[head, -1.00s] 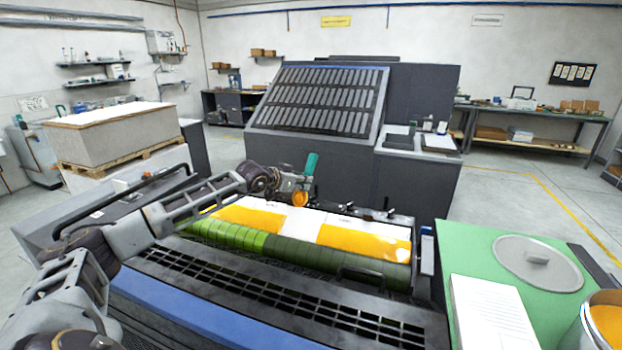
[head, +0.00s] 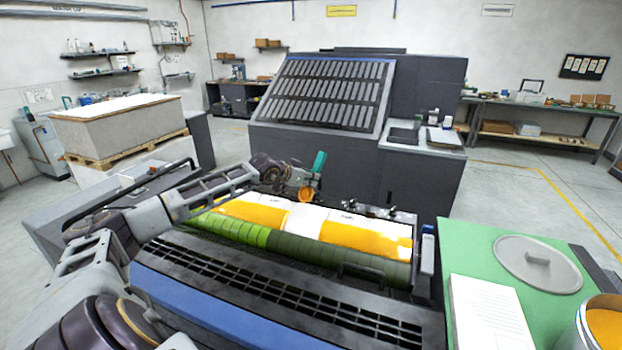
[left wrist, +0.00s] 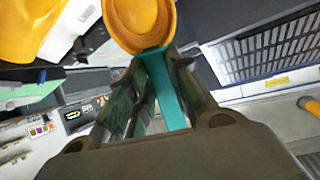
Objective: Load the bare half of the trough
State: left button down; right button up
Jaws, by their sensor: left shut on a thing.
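The trough (head: 303,217) runs along the top of the press, above a green roller (head: 300,247). Orange ink lies in a left patch (head: 255,212) and a right patch (head: 365,236), with a pale strip between them. My left gripper (head: 297,176) is shut on the teal handle (head: 319,162) of an ink scoop, above and behind the trough's left-centre part. The scoop's orange bowl (head: 308,194) hangs below the fingers. The left wrist view shows the bowl (left wrist: 138,22) just beyond the fingers; how much ink it holds cannot be told. My right gripper is not in view.
A green-topped table (head: 465,255) at right bears a round grey lid (head: 537,262), white paper (head: 488,315) and an open can of orange ink (head: 605,328). A dark slatted grille (head: 290,295) fronts the roller. A large sloped press panel (head: 330,95) stands behind.

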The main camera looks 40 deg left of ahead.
aim_at(308, 188)
pick_arm(q)
jog(key=shift+f, duration=0.2)
jog(key=shift+f+b, duration=0.45)
jog(key=shift+f, duration=1.6)
jog(key=shift+s+f+b, duration=0.15)
jog(key=shift+f+b, duration=0.6)
jog(key=shift+s+f+b, duration=0.1)
jog(key=shift+f+b, duration=0.35)
jog(key=shift+b, duration=0.05)
jog(key=shift+s+a+f+b, duration=0.1)
jog(key=shift+s+f+b, duration=0.05)
jog(key=shift+f+b, duration=0.55)
jog(key=shift+s+f+b, duration=0.2)
jog(key=shift+f+b, duration=0.55)
jog(key=shift+b, duration=0.15)
jog(key=shift+s+f+b, duration=0.1)
jog(key=shift+f+b, duration=0.3)
jog(key=shift+b, duration=0.05)
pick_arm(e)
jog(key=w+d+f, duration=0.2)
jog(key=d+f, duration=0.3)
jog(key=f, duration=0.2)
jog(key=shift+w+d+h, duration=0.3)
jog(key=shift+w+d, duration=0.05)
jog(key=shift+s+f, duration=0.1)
